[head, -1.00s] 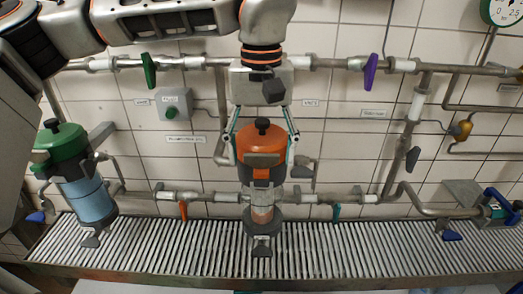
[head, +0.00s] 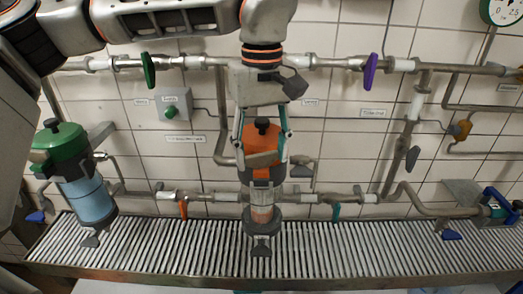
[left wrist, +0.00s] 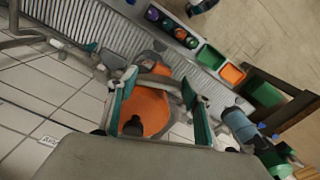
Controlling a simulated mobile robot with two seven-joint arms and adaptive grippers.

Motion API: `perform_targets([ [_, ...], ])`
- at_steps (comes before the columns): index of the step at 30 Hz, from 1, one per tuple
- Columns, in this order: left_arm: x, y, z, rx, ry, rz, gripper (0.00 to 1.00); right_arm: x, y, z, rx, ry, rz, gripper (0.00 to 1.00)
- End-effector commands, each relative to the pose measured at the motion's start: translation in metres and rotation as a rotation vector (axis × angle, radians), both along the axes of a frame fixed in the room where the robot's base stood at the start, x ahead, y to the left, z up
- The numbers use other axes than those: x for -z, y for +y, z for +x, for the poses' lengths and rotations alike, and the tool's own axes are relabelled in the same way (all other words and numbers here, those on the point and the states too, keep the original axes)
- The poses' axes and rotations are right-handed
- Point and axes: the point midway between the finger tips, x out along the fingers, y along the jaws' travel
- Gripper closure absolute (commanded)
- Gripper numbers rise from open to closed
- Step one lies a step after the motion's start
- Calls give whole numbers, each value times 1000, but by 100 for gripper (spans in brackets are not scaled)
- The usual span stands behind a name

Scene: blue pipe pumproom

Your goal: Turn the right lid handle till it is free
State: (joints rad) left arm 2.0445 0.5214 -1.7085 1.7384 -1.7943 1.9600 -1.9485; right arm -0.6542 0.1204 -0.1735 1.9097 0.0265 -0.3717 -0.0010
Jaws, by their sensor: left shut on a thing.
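The right vessel (head: 262,212) stands upright on the slatted bench with an orange lid (head: 261,142) and a dark knob (head: 262,124) on top. My left gripper (head: 261,152) comes down from above, with a finger on either side of the lid, shut on its handle. In the left wrist view the orange lid (left wrist: 146,108) lies between the two green-grey fingers (left wrist: 158,80). The exact finger contact is partly hidden. The left vessel (head: 88,200) has a green lid (head: 60,142) and blue contents. My right gripper is not in view.
Pipes with a green valve handle (head: 149,70) and a purple valve handle (head: 372,71) run along the tiled wall behind. Lower pipes with an orange lever (head: 183,209) and a teal lever (head: 336,212) flank the right vessel. The front slats (head: 170,255) are mostly clear.

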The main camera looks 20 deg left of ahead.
Motion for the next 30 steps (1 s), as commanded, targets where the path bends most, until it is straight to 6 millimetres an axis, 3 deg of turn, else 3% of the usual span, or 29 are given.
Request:
perform_targets([
  [12,0,0,0,-51,1,1,72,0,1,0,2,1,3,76],
  [13,0,0,0,-51,1,1,45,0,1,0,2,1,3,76],
  [15,0,0,0,-50,1,1,33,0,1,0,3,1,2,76],
  [25,-1,0,0,-49,0,0,33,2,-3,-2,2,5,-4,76],
  [30,-16,0,1,-49,-4,0,33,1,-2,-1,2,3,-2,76],
])
